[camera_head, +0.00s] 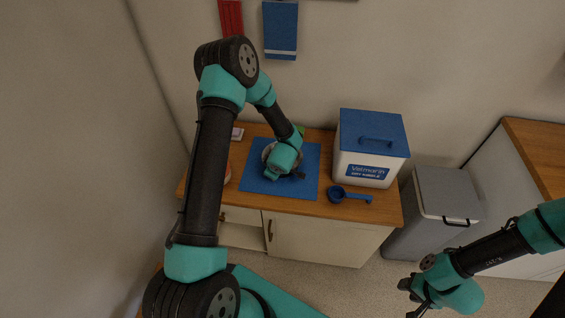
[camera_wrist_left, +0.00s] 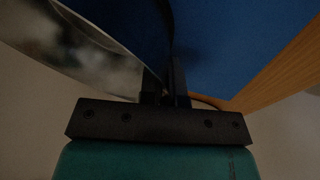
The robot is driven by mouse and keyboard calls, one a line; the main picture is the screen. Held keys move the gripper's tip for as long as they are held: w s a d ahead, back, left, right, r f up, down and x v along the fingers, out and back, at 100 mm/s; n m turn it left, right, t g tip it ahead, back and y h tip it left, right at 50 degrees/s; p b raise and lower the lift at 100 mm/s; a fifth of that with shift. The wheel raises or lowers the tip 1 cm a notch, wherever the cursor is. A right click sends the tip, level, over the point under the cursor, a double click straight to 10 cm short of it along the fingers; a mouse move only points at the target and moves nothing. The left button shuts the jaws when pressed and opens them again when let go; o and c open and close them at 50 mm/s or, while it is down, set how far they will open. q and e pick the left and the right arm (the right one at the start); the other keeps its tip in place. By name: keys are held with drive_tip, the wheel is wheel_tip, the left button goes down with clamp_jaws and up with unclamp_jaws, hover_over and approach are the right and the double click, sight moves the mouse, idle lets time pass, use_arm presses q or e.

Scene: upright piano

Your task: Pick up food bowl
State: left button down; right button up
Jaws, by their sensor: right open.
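The food bowl (camera_head: 266,153) is a silver metal bowl on the blue mat (camera_head: 309,155), largely hidden by my left wrist in the head view. In the left wrist view the bowl's shiny wall (camera_wrist_left: 75,50) fills the upper left, and its rim runs in to the fingers. My left gripper (camera_wrist_left: 168,80) has its dark fingers close together with the bowl's edge between them. In the head view its fingers are mostly covered by the wrist. My right gripper (camera_head: 408,291) is open and empty at the lower right, away from the counter, above the floor.
The wooden counter (camera_head: 240,201) also carries a white bin with a blue lid (camera_head: 371,146) and a blue scoop (camera_head: 350,195) right of the mat. A grey bin (camera_head: 449,190) stands right of the cabinet. Red and blue cloths (camera_head: 280,28) hang on the wall.

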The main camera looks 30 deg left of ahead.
use_arm(q)
drive_tip(key=shift+r, duration=0.1)
wheel_tip(320, 180, up, 28)
idle(0.7)
